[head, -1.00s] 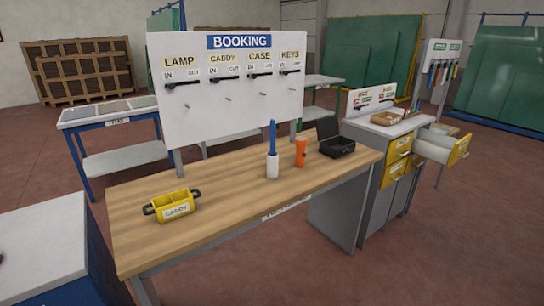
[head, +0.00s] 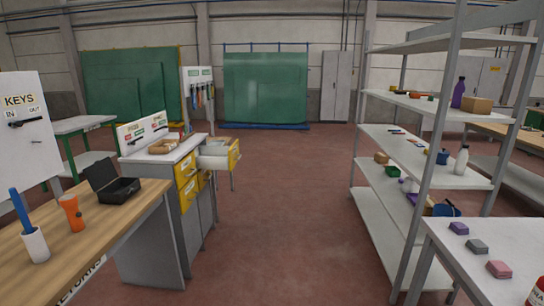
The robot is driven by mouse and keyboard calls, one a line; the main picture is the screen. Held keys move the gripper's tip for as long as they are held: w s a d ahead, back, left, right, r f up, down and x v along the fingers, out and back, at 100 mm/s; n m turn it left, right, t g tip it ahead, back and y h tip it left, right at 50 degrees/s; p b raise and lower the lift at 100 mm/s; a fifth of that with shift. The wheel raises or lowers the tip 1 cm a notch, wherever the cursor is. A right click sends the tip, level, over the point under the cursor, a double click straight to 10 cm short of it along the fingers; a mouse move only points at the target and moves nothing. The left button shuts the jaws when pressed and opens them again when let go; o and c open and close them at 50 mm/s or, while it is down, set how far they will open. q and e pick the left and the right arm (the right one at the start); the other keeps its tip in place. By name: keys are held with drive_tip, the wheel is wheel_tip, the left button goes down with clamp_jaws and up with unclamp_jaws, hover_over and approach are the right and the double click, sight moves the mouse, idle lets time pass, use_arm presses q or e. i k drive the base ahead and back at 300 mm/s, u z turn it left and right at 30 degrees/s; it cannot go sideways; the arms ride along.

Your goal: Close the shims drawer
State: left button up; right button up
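A grey drawer cabinet (head: 150,232) with yellow drawer fronts stands left of the middle in the head view. One upper drawer (head: 235,154) is pulled far out to the right, with its pale grey side showing. The near upper drawer (head: 186,170) looks shut, as does the yellow front below it (head: 188,194). The drawer labels are too small to read, so I cannot tell which one is the shims drawer. Neither of my grippers is in view.
Metal shelving (head: 385,225) and a white table (head: 500,240) stand at the right. The red floor between is clear.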

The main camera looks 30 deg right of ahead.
sight(216, 154)
drive_tip(key=z, duration=1.3)
drive_tip(key=i, duration=2.1)
drive_tip(key=u, duration=0.6)
drive_tip(key=i, duration=1.35)
drive_tip(key=u, duration=0.9)
